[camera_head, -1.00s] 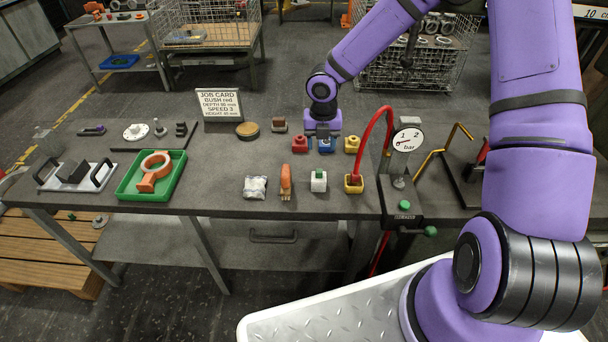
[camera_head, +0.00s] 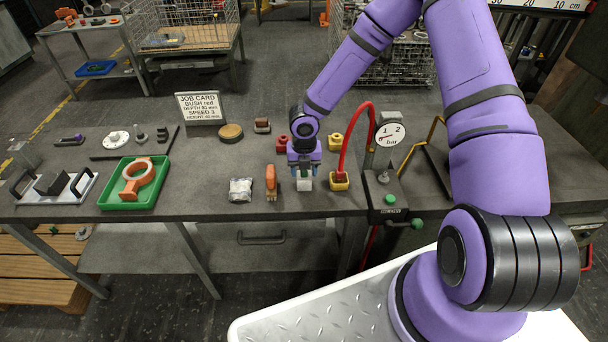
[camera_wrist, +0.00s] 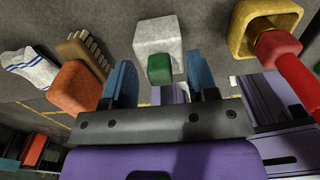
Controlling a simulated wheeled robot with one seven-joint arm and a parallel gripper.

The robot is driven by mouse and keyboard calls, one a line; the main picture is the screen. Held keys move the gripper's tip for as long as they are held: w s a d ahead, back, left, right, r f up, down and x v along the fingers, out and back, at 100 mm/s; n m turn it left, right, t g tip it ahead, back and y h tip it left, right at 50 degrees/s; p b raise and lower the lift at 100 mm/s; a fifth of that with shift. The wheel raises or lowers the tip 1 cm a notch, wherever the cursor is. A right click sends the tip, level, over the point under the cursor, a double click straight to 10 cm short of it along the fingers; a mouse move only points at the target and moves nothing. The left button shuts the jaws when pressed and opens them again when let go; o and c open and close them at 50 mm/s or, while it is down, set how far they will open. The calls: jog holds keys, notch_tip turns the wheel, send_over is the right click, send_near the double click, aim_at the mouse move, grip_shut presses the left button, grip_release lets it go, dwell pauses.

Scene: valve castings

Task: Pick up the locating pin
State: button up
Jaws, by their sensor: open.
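A short green peg (camera_wrist: 159,69) stands out of a pale grey-white block (camera_wrist: 158,35) in the wrist view; it is the likeliest locating pin, though I cannot be sure. My gripper (camera_wrist: 160,86) is open, with one blue finger on each side of the green peg and a gap on both sides. In the head view my gripper (camera_head: 305,172) points down over the white block (camera_head: 304,185) on the bench, and it hides the green peg.
An orange-handled brush (camera_head: 271,182) and a white cloth bundle (camera_head: 241,189) lie left of the block. A yellow socket (camera_head: 340,181) with a red hose (camera_head: 352,130) stands close on the right. A red block (camera_head: 283,144) and a yellow block (camera_head: 335,142) are behind.

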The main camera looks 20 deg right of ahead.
jog(key=shift+f, duration=0.1)
grip_shut()
